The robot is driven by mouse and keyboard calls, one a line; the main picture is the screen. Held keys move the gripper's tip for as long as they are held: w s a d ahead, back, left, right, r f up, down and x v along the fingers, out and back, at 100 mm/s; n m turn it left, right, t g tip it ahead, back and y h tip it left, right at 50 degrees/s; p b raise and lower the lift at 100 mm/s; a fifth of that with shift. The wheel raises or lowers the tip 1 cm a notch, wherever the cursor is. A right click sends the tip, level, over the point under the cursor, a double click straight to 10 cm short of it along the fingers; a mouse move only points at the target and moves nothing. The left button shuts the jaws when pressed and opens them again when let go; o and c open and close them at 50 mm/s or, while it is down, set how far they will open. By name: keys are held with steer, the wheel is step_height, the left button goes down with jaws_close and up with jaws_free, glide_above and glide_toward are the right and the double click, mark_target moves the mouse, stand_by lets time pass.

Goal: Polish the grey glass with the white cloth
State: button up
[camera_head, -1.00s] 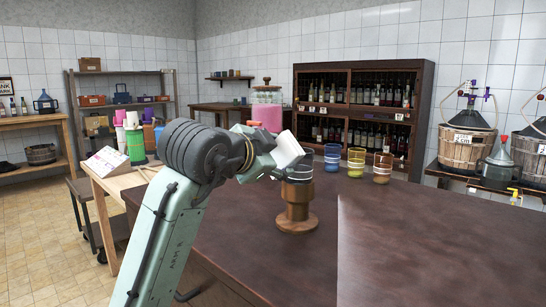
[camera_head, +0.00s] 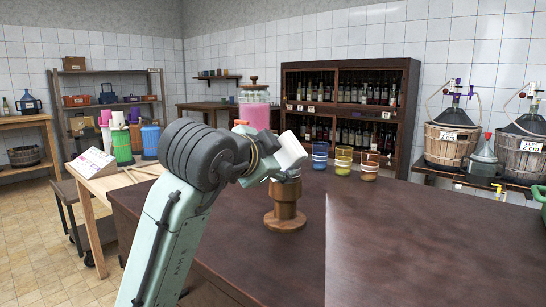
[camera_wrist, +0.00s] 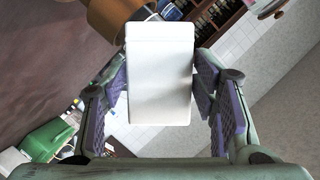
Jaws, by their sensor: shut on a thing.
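The white cloth (camera_wrist: 160,75) is a pale, block-like pad between my gripper's purple finger pads in the wrist view. My gripper (camera_head: 286,158) is shut on it, and the white cloth (camera_head: 291,149) shows at the arm's end in the head view.
A blue glass (camera_head: 320,157), a yellow glass (camera_head: 343,161) and an amber glass (camera_head: 368,167) stand on the dark table (camera_head: 420,240) to the right. A pink-filled jar (camera_head: 255,113) is behind my wrist. The table's front right is clear.

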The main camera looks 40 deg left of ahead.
steer(key=shift+d+p, duration=0.1)
steer(key=shift+p, duration=1)
steer(key=shift+w+a+p, duration=0.15)
steer(key=shift+a+p, duration=0.35)
steer(key=shift+a, duration=1.35)
steer(key=s, duration=0.6)
steer(key=shift+a, duration=0.25)
stand_by(0.4)
